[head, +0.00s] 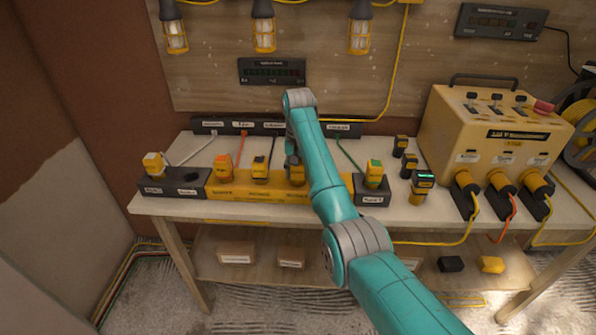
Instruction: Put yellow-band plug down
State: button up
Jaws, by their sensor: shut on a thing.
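My teal arm reaches over the long yellow and dark socket strip (230,188) on the table. My gripper (294,165) is at the strip, right of its middle, partly hidden by my own arm. It is shut on a plug, which I take to be the yellow-band plug (297,179); only a small yellowish part of it shows. I cannot tell whether it is seated in the strip or just above it. Other plugs stand along the strip: a yellow one (153,165), an orange one (223,167), a black and yellow one (260,168) and a green-topped one (373,174).
A labelled dark rail (225,127) with cables runs behind the strip. Several small dark and yellow devices (422,186) stand to the right, beside a large yellow power box (490,135) with cables. Caged lamps (264,30) hang above. Bare tabletop (405,211) shows at the front right.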

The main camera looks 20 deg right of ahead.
jog(key=shift+f, duration=0.1)
jog(key=o, duration=1.2)
jog(key=shift+o, duration=0.2)
notch_tip(320, 180, up, 12)
jog(key=shift+r, duration=0.1)
